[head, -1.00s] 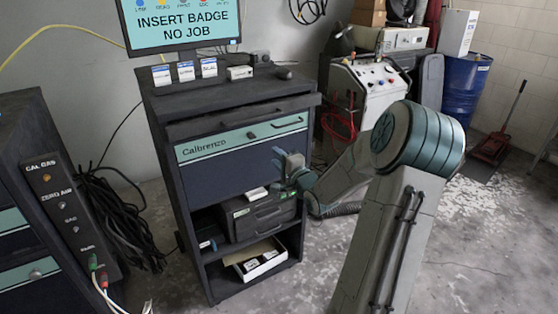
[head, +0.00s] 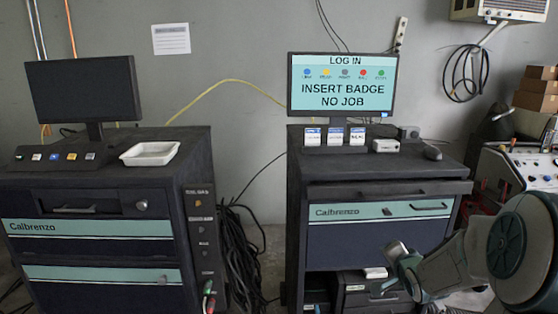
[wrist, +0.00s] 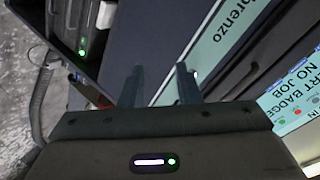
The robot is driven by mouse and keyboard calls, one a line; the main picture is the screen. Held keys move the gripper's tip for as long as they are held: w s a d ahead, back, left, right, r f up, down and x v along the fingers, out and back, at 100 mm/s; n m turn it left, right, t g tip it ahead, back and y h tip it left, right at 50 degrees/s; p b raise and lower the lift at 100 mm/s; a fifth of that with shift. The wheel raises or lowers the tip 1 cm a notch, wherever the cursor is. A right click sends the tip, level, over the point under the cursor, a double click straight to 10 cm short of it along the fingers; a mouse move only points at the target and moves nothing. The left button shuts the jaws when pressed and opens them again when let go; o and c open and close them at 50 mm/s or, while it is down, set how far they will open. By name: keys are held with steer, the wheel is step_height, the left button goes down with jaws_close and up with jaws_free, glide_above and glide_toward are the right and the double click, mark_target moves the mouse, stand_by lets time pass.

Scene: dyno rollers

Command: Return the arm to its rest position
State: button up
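My arm reaches in from the lower right of the head view, bent, in front of the right-hand Calbrenzo cabinet (head: 372,237). My gripper (head: 392,254) is at the lower right of that cabinet's front, over the open shelf area. In the wrist view, the two dark fingers of my gripper (wrist: 158,85) stand apart with nothing between them, so it is open and empty. The cabinet front and the log-in screen (wrist: 292,98) appear tilted beyond the fingers. The lower part of my arm is cut off by the frame edge.
A monitor (head: 343,83) reads "INSERT BADGE NO JOB", with three cards (head: 335,136) below it. A black case (head: 358,293) sits on the shelf by my gripper. A second cabinet (head: 85,245) with a white tray (head: 149,153) stands left. Cables (head: 240,255) hang between the cabinets.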

steer(key=s+a+r+n+g, duration=0.1)
steer(key=s+a+n+g, duration=0.2)
steer(key=s, duration=0.6)
steer(key=s+a+r+n+g, duration=0.1)
steer(key=s+a+n+g, duration=0.2)
steer(key=s, duration=0.7)
steer(key=s+a+r+n+g, duration=0.1)
steer(key=s+a+n+g, duration=0.2)
steer(key=s+a, duration=0.6)
steer(key=n, duration=0.2)
steer(key=shift+s+a+r+n+g+y+p, duration=0.25)
steer(key=shift+s+r+n+g+y+p, duration=0.05)
steer(key=shift+r+n+g+y+p, duration=0.1)
